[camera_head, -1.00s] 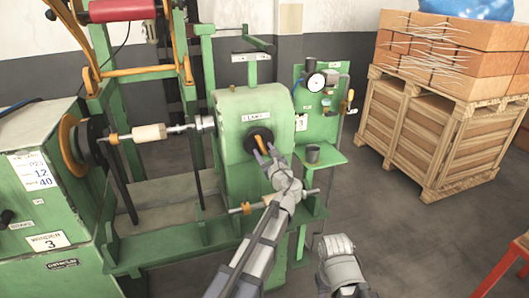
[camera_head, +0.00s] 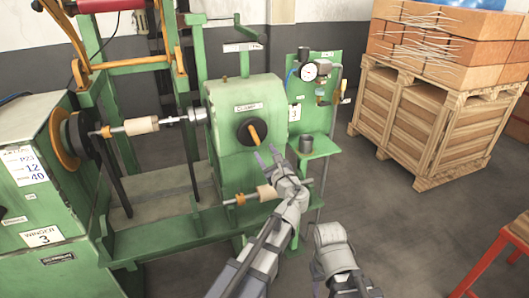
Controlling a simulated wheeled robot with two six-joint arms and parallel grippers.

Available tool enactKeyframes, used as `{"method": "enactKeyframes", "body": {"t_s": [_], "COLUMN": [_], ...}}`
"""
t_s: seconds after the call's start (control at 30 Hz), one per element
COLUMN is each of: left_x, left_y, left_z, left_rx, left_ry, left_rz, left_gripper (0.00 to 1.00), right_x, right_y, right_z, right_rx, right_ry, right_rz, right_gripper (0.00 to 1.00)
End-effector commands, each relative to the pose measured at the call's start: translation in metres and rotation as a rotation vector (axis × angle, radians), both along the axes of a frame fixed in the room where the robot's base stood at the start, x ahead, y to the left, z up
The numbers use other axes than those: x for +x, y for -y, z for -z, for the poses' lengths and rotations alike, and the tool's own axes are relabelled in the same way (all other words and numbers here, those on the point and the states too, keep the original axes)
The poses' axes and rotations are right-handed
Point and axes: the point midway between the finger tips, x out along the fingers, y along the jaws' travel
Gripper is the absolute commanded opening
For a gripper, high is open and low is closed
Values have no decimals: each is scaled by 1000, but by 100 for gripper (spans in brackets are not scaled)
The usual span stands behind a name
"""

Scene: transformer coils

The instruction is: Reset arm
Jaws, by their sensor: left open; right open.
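My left gripper (camera_head: 268,158) is open and empty in front of the green machine housing (camera_head: 225,110), below and right of its black knob with an orange handle (camera_head: 253,134). Its fingers point up and to the left and are apart from the handle. My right gripper (camera_head: 318,289) is at the bottom of the view, just right of my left arm, pointing down; its fingers are mostly hidden.
A green winder cabinet (camera_head: 30,215) stands at left. A wooden spool (camera_head: 141,125) sits on the shaft. A green stand with a gauge (camera_head: 310,71) and a grey cup (camera_head: 306,144) is behind my grippers. A wooden crate (camera_head: 420,120) stands at right. Floor between is free.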

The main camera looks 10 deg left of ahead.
Motion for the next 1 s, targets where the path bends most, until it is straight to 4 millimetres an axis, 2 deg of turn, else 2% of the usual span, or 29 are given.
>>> {"method": "enactKeyframes", "body": {"t_s": [0.23, 0.37, 0.53, 0.7, 0.8, 0.9, 1.0], "left_x": [-4, -27, -88, -164, -208, -245, -271], "left_y": [-2, -10, -8, 26, 54, 80, 99], "left_z": [2, 21, 78, 133, 153, 162, 165], "left_rx": [-41, -285, -830, -1293, -1473, -1581, -1635], "left_ry": [5, 35, 83, 88, 69, 45, 23], "left_rz": [-12, -93, -354, -726, -957, -1160, -1309], "left_gripper": [52, 52, 52, 52, 52, 52, 52], "right_x": [0, 0, 0, 0, 0, 0, 0], "right_y": [0, 0, 0, 0, 0, 0, 0], "right_z": [-2, -10, -24, -37, -43, -48, -51], "right_rx": [0, 0, 0, 0, 0, 0, 0], "right_ry": [0, 0, 0, 0, 0, 0, 0], "right_rz": [0, 0, 0, 0, 0, 0, 0], "right_gripper": [50, 50, 50, 50, 50, 50, 50]}}
